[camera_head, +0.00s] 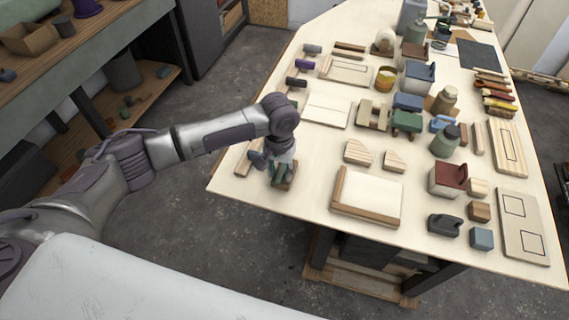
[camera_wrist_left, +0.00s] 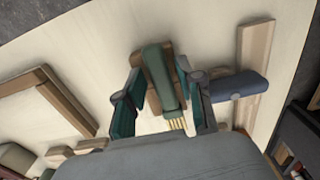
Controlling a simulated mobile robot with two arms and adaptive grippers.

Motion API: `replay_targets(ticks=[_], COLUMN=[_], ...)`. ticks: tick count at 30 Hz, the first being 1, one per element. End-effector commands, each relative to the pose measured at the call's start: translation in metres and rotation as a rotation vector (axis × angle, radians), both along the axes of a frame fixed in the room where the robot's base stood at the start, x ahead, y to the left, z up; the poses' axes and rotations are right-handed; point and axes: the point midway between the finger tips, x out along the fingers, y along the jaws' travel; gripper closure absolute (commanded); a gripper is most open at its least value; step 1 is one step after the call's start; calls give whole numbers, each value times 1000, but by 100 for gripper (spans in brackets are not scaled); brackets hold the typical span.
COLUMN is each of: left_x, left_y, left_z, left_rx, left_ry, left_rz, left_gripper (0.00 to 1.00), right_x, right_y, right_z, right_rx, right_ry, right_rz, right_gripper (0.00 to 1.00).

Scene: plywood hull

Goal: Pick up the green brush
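The green brush (camera_wrist_left: 160,75) lies over a brown wooden block in the left wrist view, with its pale bristles toward the gripper's palm. My left gripper (camera_wrist_left: 158,82) is open, with one finger on each side of the brush. A narrow gap shows on the left side; I cannot tell if the right finger touches it. In the head view my left gripper (camera_head: 282,172) points down at the table's near left edge and mostly hides the brush. My right gripper is not in view.
A wood-framed white tray (camera_head: 370,195) stands right of the gripper on the pale table (camera_head: 310,205). Several tools and blocks crowd the table farther back.

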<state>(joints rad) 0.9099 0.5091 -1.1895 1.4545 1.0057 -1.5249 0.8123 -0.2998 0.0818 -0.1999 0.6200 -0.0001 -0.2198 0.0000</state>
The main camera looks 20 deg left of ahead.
Motion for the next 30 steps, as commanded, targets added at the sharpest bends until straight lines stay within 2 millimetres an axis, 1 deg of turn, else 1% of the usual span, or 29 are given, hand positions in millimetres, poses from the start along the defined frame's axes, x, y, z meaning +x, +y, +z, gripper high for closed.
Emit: replay_targets(ticks=[1, 5, 6, 14, 17, 20, 22, 25, 27, 30], left_x=[0, 0, 0, 0, 0, 1, 1, 1, 10, 21], left_y=[0, 0, 0, 0, -1, -1, -1, -1, -19, -38], left_z=[0, 0, 0, 1, 5, 14, 23, 42, 48, 62], left_rx=[0, 0, 0, -1, -1, -2, -3, -3, -6, -4], left_ry=[0, 0, 0, -1, -1, -3, -3, -6, -5, -4], left_rz=[0, 0, 0, 0, -1, 0, -1, -1, -4, -2], left_gripper=[76, 98, 100, 100, 100, 100, 100, 100, 100, 100], right_x=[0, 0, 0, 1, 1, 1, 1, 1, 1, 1], right_y=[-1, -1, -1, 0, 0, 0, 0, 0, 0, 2], right_z=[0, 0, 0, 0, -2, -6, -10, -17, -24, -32], right_rx=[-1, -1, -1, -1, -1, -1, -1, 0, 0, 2], right_ry=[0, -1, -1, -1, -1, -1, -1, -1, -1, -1], right_rz=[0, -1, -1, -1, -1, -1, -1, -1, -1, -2], right_gripper=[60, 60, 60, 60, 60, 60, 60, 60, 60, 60])
